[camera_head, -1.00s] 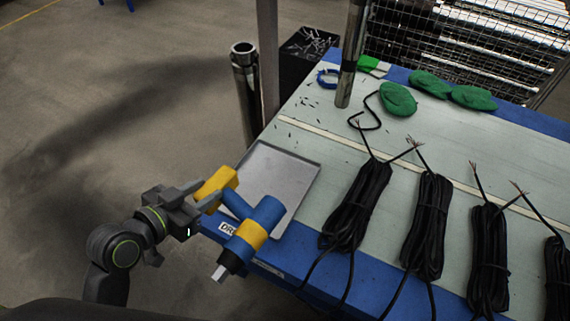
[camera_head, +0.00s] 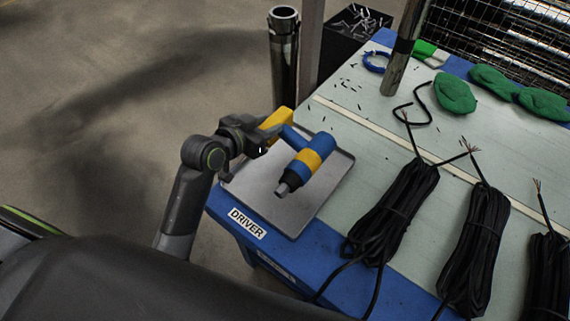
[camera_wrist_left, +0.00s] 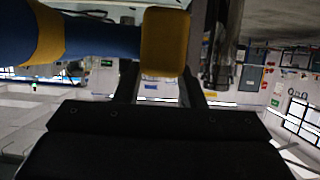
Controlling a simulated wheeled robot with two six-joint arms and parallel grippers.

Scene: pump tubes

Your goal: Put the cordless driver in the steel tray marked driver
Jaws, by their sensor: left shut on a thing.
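The cordless driver (camera_head: 307,163) is blue and yellow with a black nose and a grey tip. My left gripper (camera_head: 268,134) is shut on it near its yellow base. The driver shows over the steel tray (camera_head: 258,203), its tip pointing down toward the lower left; I cannot tell whether it touches the tray. The tray lies at the table's corner, beside a white label reading DRIVER (camera_head: 247,223). In the left wrist view the yellow base (camera_wrist_left: 165,42) sits between the fingers, with the blue handle going left. My right gripper is not in view.
Several black cable bundles (camera_head: 398,210) lie right of the tray. Green gloves (camera_head: 455,93) and a blue ring (camera_head: 376,62) lie farther back. A metal post (camera_head: 404,50) rises from the table. A steel cylinder (camera_head: 284,60) and a black bin (camera_head: 352,35) stand beyond the table's left edge.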

